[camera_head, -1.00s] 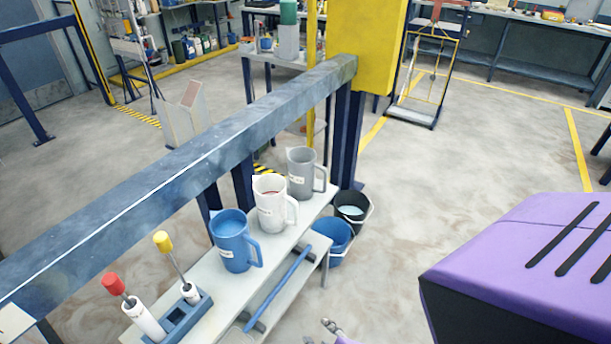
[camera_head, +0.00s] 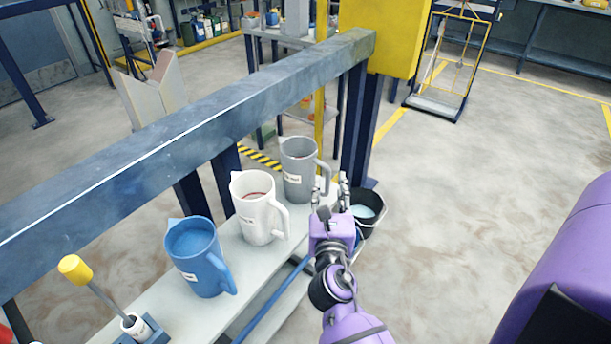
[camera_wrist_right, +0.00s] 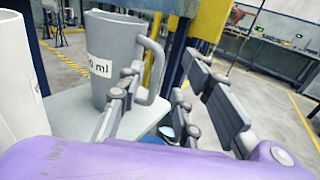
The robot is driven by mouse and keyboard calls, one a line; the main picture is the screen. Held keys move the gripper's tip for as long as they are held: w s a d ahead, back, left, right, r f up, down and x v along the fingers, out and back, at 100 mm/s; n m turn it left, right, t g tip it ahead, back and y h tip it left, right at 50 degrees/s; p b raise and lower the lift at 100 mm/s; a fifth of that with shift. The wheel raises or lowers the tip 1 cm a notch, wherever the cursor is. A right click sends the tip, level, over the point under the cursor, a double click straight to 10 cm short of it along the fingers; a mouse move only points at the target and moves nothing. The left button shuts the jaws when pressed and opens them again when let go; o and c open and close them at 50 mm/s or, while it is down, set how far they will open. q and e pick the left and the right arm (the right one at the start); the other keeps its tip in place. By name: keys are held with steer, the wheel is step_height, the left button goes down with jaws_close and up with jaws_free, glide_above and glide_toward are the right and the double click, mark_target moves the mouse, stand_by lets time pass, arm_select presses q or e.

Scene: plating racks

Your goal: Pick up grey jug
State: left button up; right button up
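The grey jug (camera_head: 299,170) stands upright at the far end of the white shelf, with a label on its side and its handle facing right. My right gripper (camera_head: 330,190) is just to the right of it, close to the handle. In the right wrist view the grey jug (camera_wrist_right: 112,55) is at upper left. The fingers are apart there, and the left finger overlaps the lower handle in the picture; I cannot tell whether it touches. Nothing is held. My left gripper is not in view.
A white jug (camera_head: 258,207) and a blue jug (camera_head: 197,257) stand in line nearer on the shelf (camera_head: 236,296). A thick blue-grey beam (camera_head: 200,130) runs behind them. A black bucket (camera_head: 369,212) stands on the floor beyond the gripper. Open floor lies to the right.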

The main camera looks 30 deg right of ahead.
mark_target(327, 175)
steer(key=x, duration=0.6)
steer(key=shift+w+f, duration=0.2)
steer(key=shift+f, duration=0.05)
steer(key=shift+c, duration=0.2)
jaws_close()
steer(key=shift+r, duration=0.15)
